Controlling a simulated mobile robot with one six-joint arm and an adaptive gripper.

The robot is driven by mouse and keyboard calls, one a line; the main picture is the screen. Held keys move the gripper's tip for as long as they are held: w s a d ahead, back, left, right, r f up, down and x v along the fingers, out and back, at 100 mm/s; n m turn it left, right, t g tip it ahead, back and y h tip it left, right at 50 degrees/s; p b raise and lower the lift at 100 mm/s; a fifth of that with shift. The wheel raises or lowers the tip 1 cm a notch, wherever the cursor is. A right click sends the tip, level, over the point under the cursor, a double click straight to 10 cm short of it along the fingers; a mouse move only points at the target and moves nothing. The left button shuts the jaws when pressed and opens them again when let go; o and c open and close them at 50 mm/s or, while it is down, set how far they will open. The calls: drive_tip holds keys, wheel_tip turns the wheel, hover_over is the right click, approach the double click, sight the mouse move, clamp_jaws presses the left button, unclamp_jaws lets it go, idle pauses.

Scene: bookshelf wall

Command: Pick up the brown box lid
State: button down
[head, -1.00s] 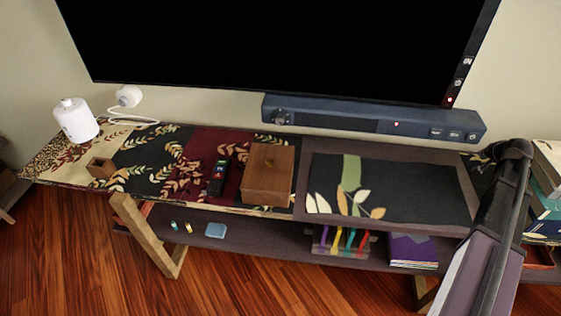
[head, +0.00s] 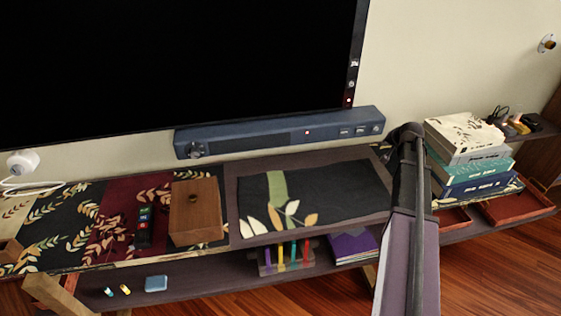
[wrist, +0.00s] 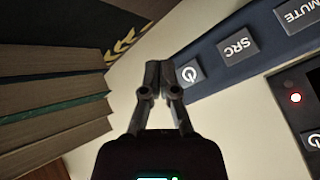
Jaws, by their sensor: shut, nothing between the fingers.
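The brown box (head: 197,218) stands on the patterned runner on the shelf top in the head view. The lid is not in the wrist view. In the head view my arm shows at the right, and the fingers cannot be made out.
The blue soundbar (head: 280,133) runs along the wall below the television (head: 180,60). A black remote (head: 144,227) lies left of the box. Stacked books (head: 470,150) stand right of my arm, above red trays (head: 515,204). A dark leaf-patterned mat (head: 340,195) lies flat between box and arm.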

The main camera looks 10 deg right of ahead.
drive_tip(key=s+a+f+n+g, duration=0.1)
drive_tip(key=s+a, duration=0.3)
drive_tip(key=a, duration=0.3)
drive_tip(key=s+a+f+n+g+y, duration=0.1)
drive_tip(key=s+a+n+g, duration=0.1)
drive_tip(key=s+a, duration=0.35)
drive_tip(key=s+a+f+n+g, duration=0.1)
drive_tip(key=s+a+f, duration=0.1)
drive_tip(key=a, duration=0.7)
drive_tip(key=s+a+f+n+g+h, duration=0.1)
drive_tip(key=s+a+n+g, duration=0.2)
drive_tip(key=s+a, duration=0.8)
drive_tip(key=s+g, duration=0.1)
drive_tip(key=s, duration=0.3)
drive_tip(key=shift+s+g, duration=0.15)
drive_tip(key=shift+g, duration=0.15)
drive_tip(key=shift+a, duration=0.1)
